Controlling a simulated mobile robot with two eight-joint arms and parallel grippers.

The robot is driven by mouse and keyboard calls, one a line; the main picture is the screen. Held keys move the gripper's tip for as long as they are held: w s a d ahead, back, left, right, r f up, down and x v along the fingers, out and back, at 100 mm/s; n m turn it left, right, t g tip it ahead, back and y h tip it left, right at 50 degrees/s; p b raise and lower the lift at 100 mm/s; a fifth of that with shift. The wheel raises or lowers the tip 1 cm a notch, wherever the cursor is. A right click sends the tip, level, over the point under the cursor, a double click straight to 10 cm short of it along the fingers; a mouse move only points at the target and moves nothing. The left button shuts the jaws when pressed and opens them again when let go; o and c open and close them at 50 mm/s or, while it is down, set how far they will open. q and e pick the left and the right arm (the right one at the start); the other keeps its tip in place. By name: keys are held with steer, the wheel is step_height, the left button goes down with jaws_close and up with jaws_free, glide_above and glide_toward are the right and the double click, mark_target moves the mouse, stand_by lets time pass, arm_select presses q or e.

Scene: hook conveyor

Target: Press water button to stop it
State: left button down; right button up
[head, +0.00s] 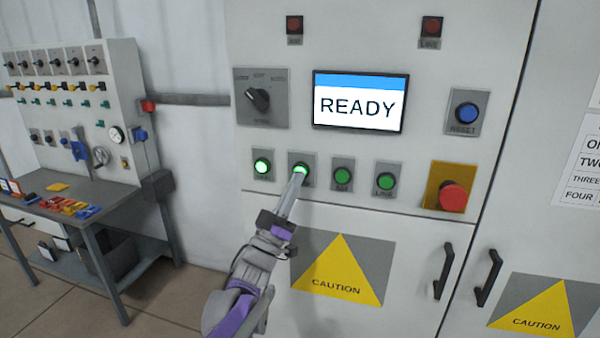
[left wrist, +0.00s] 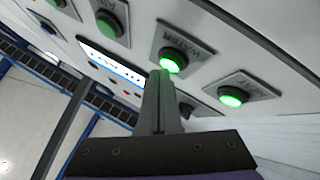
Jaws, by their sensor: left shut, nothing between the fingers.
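The water button (head: 300,169) is the second from the left in a row of green buttons on the grey cabinet. It glows bright green, and its WATER label is readable in the left wrist view, where the button (left wrist: 172,60) is lit. My left gripper (head: 298,177) is shut and empty, with its fingertips right at the lower part of this button. In the left wrist view the fingers (left wrist: 155,90) reach to the button's edge. I cannot tell whether they touch or press it. My right gripper is not in view.
The leftmost button (head: 262,166) is also lit; the two green buttons to the right, including one (head: 343,176), look unlit. A screen (head: 360,103) reads READY. A red emergency-style knob (head: 453,195) and blue reset button (head: 467,113) are farther right. A workbench (head: 85,205) stands left.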

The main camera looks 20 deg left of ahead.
arm_select(q)
steer(key=shift+w, duration=0.4)
stand_by(0.5)
steer(key=shift+s, duration=0.85)
steer(key=s, duration=0.5)
stand_by(0.4)
steer(key=shift+f, duration=0.1)
stand_by(0.4)
